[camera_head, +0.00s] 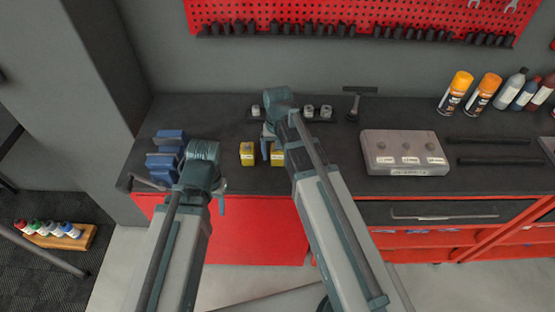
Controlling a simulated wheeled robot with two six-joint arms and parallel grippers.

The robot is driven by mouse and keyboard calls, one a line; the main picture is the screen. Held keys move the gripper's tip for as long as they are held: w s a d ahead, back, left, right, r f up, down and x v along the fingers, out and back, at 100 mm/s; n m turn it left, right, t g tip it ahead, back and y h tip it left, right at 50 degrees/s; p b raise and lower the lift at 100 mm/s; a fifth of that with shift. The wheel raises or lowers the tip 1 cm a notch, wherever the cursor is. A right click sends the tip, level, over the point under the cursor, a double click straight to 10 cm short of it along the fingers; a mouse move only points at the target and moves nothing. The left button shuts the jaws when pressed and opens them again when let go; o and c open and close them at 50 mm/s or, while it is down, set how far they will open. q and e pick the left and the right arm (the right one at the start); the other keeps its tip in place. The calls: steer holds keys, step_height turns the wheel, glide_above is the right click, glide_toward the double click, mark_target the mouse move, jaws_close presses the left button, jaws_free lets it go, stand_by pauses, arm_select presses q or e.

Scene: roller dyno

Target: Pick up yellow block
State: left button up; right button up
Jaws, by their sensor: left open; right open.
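Two small yellow blocks stand side by side on the dark workbench top. The left yellow block (247,154) is in full view. The right yellow block (277,156) is partly covered by my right arm. My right gripper (268,139) is open over the bench, just above and beside the right block in the picture; I cannot tell whether it touches it. My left gripper (208,188) is open at the bench's front edge, left of the left block, with its fingers partly hidden by its own arm.
A blue vise-like item (166,156) stands left of the blocks. A dark holder with metal pieces (318,113) lies behind them. A grey box (405,153) and spray cans (455,92) stand to the right. A red pegboard (350,14) hangs on the wall.

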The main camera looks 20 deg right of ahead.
jaws_close()
stand_by(0.4)
